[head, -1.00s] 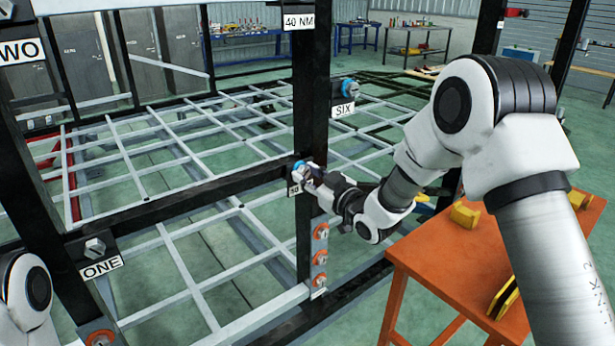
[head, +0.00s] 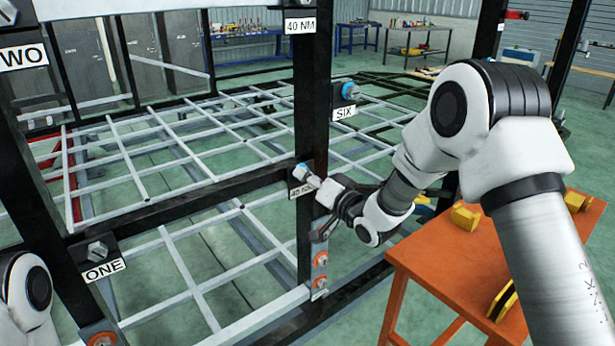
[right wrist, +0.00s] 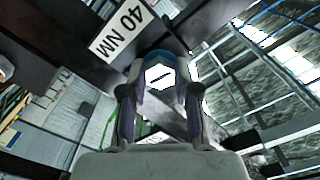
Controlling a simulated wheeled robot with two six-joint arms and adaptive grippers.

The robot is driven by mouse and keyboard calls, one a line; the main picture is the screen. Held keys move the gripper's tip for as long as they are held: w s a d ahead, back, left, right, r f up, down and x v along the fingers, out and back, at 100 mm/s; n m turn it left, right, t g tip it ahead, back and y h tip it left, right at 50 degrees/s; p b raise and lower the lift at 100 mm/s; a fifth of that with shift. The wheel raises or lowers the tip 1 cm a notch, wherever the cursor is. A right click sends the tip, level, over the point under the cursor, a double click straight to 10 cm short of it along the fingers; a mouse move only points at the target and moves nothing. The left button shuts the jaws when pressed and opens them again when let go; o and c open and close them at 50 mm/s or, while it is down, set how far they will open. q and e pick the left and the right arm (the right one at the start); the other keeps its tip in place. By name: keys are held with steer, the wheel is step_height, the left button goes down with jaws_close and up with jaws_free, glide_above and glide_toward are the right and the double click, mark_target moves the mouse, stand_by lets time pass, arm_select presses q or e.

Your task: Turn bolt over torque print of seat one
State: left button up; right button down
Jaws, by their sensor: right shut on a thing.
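A bolt (head: 302,172) with a hexagonal head and a blue ring behind it stands out from the dark upright post, just above a white "40 NM" print (head: 301,190). In the right wrist view, the hex head (right wrist: 159,77) with a dark mark across it sits between my fingers, and the print (right wrist: 121,29) is at upper left. My right gripper (head: 317,183) reaches in from the right and is shut on this bolt. Seat one, labelled ONE (head: 104,271), carries a grey bolt (head: 97,251) at left. My left gripper is not in view.
An orange table (head: 440,262) with yellow pieces (head: 466,216) stands at right, below my right arm. Seat six (head: 345,95) has a blue-ringed bolt further up. Orange-ringed fittings (head: 320,259) line the lower post. Black frame beams and a grey lattice fill the left.

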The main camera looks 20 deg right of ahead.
steer(key=shift+s+f+m+p, duration=0.1)
steer(key=shift+m+p, duration=0.4)
steer(key=shift+m, duration=2)
steer(key=shift+f+m+p, duration=0.1)
steer(key=shift+m+p, duration=0.35)
steer(key=shift+m, duration=2.05)
steer(key=c, duration=1.1)
jaws_free()
steer(key=shift+c, duration=0.2)
steer(key=o, duration=0.3)
steer(key=shift+s+d, duration=0.1)
steer(key=v, duration=1.2)
steer(key=shift+r, duration=0.2)
